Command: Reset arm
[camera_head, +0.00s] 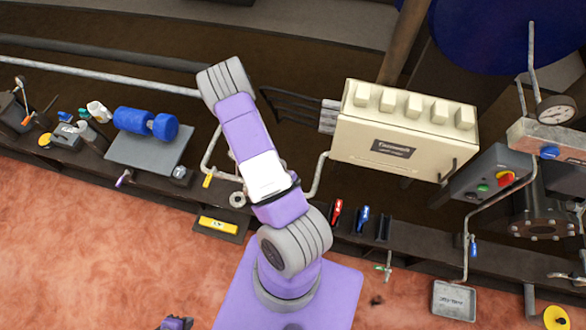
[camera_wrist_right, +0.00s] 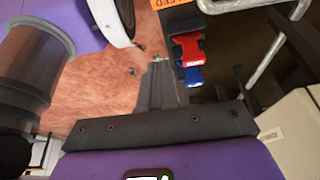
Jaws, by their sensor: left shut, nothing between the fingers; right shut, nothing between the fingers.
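My left gripper (camera_head: 176,323) shows only as a small dark and purple piece at the bottom edge of the head view, left of the middle. It is shut and empty over the reddish floor. My right gripper (camera_wrist_right: 158,70) shows in the right wrist view, its grey fingers shut together with nothing between them. In the head view a purple and grey arm of mine stretches up the middle, and I cannot make out the right gripper there.
A red clip (camera_head: 337,212) and a blue clip (camera_head: 363,218) are right of the arm; they are close beyond the right fingers in the wrist view. A cream box (camera_head: 400,160) stands right of the arm. A blue dumbbell-shaped thing (camera_head: 145,122) lies left on a grey plate (camera_head: 130,155).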

